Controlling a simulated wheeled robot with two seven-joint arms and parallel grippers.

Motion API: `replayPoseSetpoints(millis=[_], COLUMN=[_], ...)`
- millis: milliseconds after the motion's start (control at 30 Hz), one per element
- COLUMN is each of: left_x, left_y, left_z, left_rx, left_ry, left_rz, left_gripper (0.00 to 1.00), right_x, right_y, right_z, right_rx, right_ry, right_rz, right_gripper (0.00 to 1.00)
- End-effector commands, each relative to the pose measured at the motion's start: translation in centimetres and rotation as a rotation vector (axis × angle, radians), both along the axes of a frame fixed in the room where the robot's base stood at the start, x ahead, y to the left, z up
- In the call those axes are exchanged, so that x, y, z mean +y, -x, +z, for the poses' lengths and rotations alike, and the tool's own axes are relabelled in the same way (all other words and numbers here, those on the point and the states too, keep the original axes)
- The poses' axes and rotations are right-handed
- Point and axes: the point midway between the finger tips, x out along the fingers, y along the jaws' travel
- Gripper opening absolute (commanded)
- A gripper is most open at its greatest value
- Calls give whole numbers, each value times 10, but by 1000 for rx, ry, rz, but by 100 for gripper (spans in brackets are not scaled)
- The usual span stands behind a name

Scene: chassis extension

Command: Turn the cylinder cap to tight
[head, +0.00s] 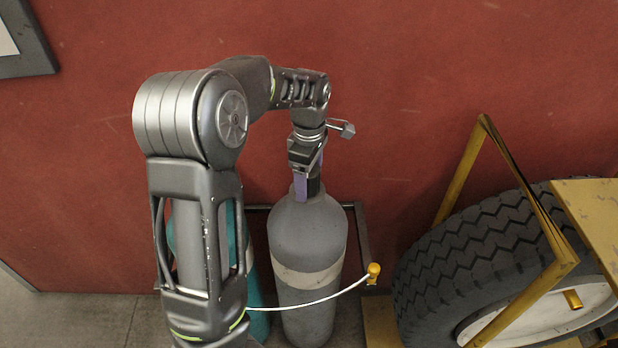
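A grey gas cylinder (308,241) with a pale band stands upright in front of the red wall. My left gripper (307,186) points down at the cylinder's top, and its purple finger pad shows on the left side. A dark part beside that pad could be the cylinder cap or the other finger; I cannot tell which. The gripper hides most of the cap, so its grip on it is unclear. My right gripper is not in view.
A teal cylinder (258,290) stands partly behind my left arm. A dark rack frame (362,235) surrounds the cylinders. A white cable with a yellow end (373,270) crosses in front. A large tyre (470,265) in a yellow frame (465,172) stands at the right.

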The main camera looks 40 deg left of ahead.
Motion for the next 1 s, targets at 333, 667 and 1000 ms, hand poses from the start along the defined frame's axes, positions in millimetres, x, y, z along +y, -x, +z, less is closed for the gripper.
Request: replayPoseSetpoints(millis=[333,667,1000], left_x=[-1,-1,0], left_y=[0,-1,0], left_z=[2,44,78], left_rx=[1,-4,1], left_ry=[1,0,0], left_rz=[-2,-2,-1], left_gripper=[77,77,77], right_x=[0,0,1], right_y=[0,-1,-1], right_z=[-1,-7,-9], right_rx=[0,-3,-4], right_ry=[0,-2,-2], right_rz=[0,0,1], right_gripper=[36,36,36])
